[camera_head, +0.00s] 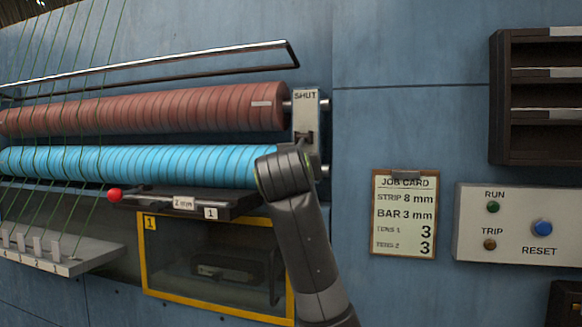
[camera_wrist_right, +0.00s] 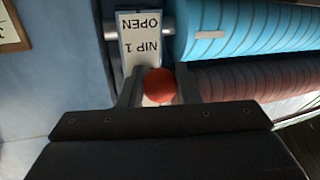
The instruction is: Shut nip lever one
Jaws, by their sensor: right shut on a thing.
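The nip 1 plate (camera_head: 305,112) is an upright pale strip at the right end of the two rolls, with SHUT at its top. In the right wrist view, which is upside down, the plate (camera_wrist_right: 142,45) reads NIP 1 and OPEN. The orange-red knob of nip lever one (camera_wrist_right: 159,85) stands in front of it, on the side of NIP 1 away from OPEN. My right gripper (camera_wrist_right: 158,93) is shut on this knob, one finger on each side. In the head view my right wrist hides the knob and the plate's lower part. My left gripper is out of view.
A red-brown roll (camera_head: 150,108) lies above a blue roll (camera_head: 130,165), left of the plate. A long bar (camera_head: 150,68) crosses above them. Another red knob (camera_head: 115,195) sits below. A yellow-framed window (camera_head: 220,307), job card (camera_head: 403,240) and button panel (camera_head: 515,235) are nearby.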

